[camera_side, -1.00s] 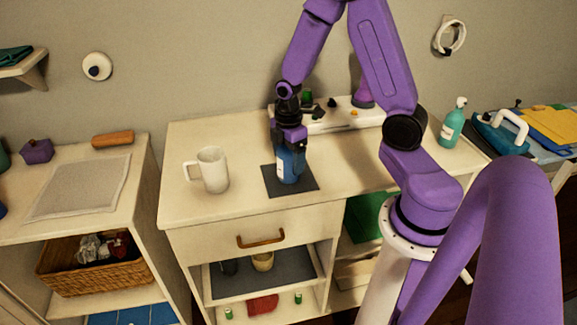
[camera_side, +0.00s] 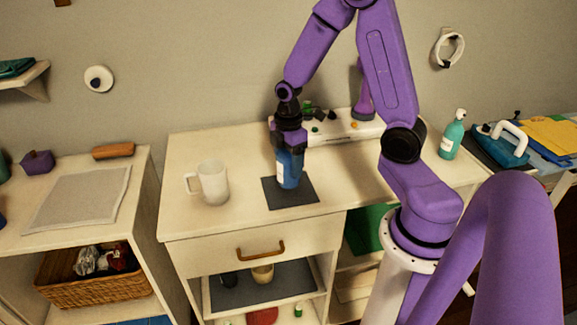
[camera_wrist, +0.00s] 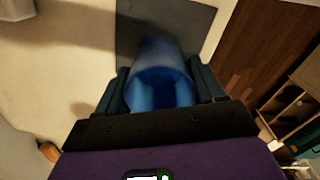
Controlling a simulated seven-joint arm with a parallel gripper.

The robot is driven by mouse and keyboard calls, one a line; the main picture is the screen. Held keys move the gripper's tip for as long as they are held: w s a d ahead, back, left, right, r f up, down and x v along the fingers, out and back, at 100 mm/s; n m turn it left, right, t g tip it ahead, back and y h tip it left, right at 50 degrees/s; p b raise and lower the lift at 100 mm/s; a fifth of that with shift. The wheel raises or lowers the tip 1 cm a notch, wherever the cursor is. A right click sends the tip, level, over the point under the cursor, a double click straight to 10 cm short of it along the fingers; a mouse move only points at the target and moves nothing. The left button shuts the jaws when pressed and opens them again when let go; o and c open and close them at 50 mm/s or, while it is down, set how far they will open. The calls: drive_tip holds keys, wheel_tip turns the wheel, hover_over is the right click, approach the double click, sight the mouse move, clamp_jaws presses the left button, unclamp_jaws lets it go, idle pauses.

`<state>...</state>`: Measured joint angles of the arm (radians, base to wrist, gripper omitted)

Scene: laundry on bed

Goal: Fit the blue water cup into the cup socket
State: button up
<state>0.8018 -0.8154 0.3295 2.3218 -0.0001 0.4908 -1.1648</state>
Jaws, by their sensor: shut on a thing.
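The blue water cup (camera_side: 290,168) is upright, with a white label on its side, over the dark square mat (camera_side: 308,193) on the dresser. My gripper (camera_side: 289,145) is shut on its upper part from above. The wrist view shows the cup (camera_wrist: 160,85) between the two fingers of my gripper (camera_wrist: 162,90), with the mat (camera_wrist: 190,18) beyond it. The cup's base appears slightly above the mat; the exact gap is hard to tell. I cannot make out a cup socket for certain in either view.
A white mug (camera_side: 213,184) stands left of the mat. A long white unit with small coloured parts (camera_side: 345,128) lies along the back of the dresser. A teal pump bottle (camera_side: 452,137) stands at the right. The dresser's front left top is clear.

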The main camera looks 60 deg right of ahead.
drive_tip(key=shift+s+a+r, duration=1.7)
drive_tip(key=shift+s+r, duration=3.4)
drive_tip(key=shift+s, duration=1.5)
drive_tip(key=w+a+f+m, duration=0.3)
drive_tip(key=w+f+m, duration=0.1)
drive_tip(key=w+m, duration=0.2)
drive_tip(key=w+a+f+m, duration=0.3)
drive_tip(key=w+f+m, duration=0.2)
drive_tip(key=w+m, duration=0.2)
drive_tip(key=shift+w+f+m, duration=0.3)
drive_tip(key=shift+w, duration=0.75)
